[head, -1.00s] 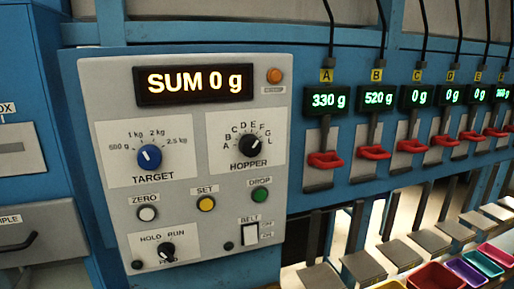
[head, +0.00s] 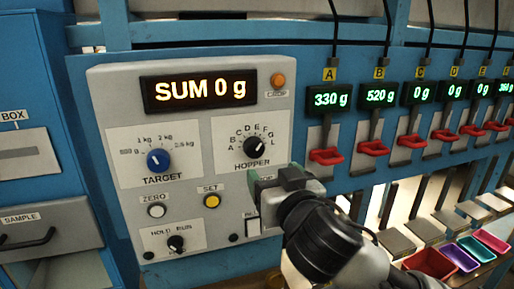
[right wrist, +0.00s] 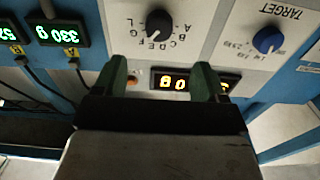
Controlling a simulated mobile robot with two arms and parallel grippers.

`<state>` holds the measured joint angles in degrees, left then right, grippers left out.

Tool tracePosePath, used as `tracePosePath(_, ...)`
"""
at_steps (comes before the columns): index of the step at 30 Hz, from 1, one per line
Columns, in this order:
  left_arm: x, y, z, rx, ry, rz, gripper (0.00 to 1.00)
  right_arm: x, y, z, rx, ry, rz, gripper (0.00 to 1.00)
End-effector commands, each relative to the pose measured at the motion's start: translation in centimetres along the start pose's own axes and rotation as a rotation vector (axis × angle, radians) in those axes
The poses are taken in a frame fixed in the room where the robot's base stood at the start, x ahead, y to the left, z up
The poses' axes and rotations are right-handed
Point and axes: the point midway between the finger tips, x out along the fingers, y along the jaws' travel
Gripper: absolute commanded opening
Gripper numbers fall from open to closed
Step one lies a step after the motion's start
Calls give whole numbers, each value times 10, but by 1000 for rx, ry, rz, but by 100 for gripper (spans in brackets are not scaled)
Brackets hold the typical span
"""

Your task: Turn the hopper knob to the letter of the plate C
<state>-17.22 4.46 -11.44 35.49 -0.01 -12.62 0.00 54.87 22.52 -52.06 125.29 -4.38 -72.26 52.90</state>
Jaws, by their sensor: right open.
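The yellow label C (head: 417,73) stands above a display (head: 417,94) reading 0 g. My right gripper (head: 276,180) is open, below and slightly right of the knob, apart from it. Its two green fingers (right wrist: 162,74) have nothing between them. My left gripper is not in view.
The target knob (head: 158,161) is left of the hopper knob. Below are the zero (head: 156,211) and yellow set (head: 211,201) buttons and the run knob (head: 176,243). Red hooks (head: 326,156) line the right.

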Motion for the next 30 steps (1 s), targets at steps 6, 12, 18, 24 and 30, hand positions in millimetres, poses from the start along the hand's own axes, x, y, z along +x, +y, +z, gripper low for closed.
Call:
tracePosePath(6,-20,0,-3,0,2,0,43,36,1,-5,-3,-2,5,72)
tracePosePath(12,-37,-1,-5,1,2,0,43,74,1,-4,-3,-2,4,72)
tracePosePath(18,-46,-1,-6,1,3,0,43,98,1,-2,-3,-1,2,72)
tracePosePath(24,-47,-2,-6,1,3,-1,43,104,1,1,-1,-1,0,72)
tracePosePath(30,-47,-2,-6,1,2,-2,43,104,1,1,-1,-1,1,69)
